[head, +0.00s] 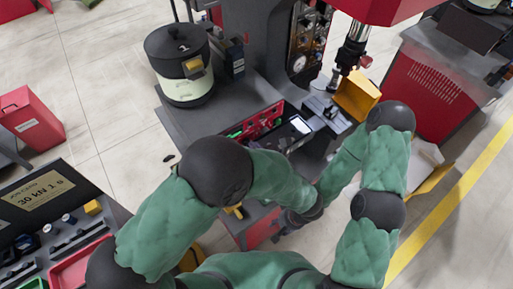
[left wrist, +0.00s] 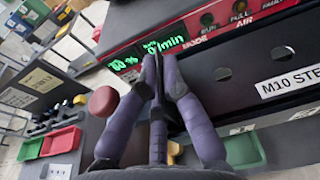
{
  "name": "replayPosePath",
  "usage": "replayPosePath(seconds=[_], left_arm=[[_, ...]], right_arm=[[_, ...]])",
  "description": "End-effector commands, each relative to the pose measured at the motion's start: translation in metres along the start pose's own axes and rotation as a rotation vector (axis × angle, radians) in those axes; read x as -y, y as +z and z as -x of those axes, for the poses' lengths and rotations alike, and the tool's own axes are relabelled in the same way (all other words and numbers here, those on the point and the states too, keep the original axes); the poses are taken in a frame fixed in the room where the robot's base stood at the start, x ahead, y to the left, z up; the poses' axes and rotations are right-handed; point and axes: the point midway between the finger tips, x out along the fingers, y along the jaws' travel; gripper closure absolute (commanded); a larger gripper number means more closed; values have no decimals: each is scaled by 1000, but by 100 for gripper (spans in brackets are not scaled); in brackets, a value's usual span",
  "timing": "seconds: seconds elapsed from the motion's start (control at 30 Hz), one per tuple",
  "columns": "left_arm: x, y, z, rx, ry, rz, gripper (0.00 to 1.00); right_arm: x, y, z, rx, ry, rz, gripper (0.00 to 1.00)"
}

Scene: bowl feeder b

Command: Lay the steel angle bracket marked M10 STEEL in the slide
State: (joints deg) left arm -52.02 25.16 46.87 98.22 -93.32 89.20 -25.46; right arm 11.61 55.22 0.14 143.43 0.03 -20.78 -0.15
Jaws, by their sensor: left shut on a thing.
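The dark angle bracket (left wrist: 235,75) fills the right of the left wrist view. It has round holes and a white label reading "M10 STE", cut off at the frame edge. My left gripper (left wrist: 155,75) is shut on the bracket's left end, below the red panel. In the head view my left arm largely hides this gripper. My right gripper is low in the middle of the head view, mostly covered by its arm, and its jaws cannot be made out. I cannot clearly pick out the slide; grey metal parts (head: 322,109) show under the spindle.
The red panel (left wrist: 225,22) with green digits is close behind the bracket. A lidded pot (head: 181,65) stands on the grey bench (head: 238,97). A yellow bin (head: 357,95) is near the spindle (head: 351,49). A parts cart (head: 82,240) stands at lower left.

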Motion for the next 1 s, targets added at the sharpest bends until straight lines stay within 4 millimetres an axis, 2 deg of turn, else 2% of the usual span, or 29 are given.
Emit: replayPosePath(seconds=[0.07,0.1,0.17,0.57,1.0], left_arm=[[0,-2,0,0,0,2,100],[0,-1,0,-1,0,2,82],[0,-1,0,-1,-1,2,65],[-1,-5,4,-6,-1,-7,65],[1,-1,63,1,-5,1,65]], right_arm=[[-1,0,-2,0,0,0,60],[0,0,-1,0,0,0,60],[0,0,-1,0,0,0,60],[0,0,-1,0,0,0,60],[0,0,-1,0,0,0,60]])
